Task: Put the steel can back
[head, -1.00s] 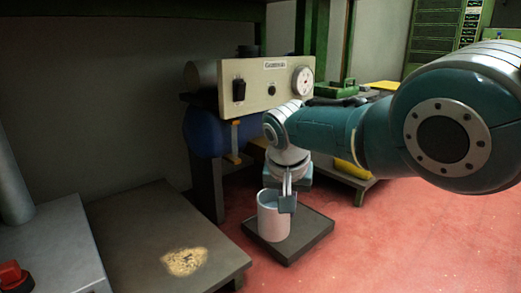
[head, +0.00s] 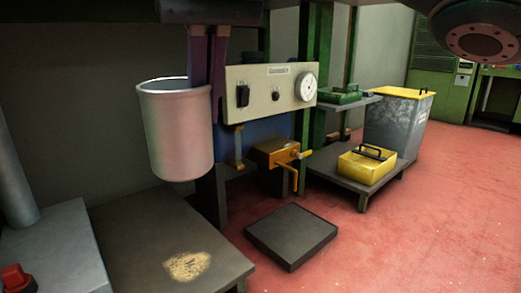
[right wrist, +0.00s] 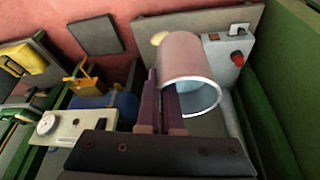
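The steel can (head: 176,135) is a pale pinkish-white open cylinder, held upright in the air above the bench at the left. My right gripper (head: 215,85) comes down from above and is shut on the can's wall at its right rim. The can also shows in the right wrist view (right wrist: 190,60), with its open mouth towards the camera. There the right fingers (right wrist: 162,100) straddle the wall, one inside the mouth and one outside. The can's bottom is clear of any surface.
A dark low platform (head: 291,236) on the red floor is bare. A control panel (head: 262,92), an orange crank unit (head: 275,160) and a yellow box (head: 366,166) stand behind.

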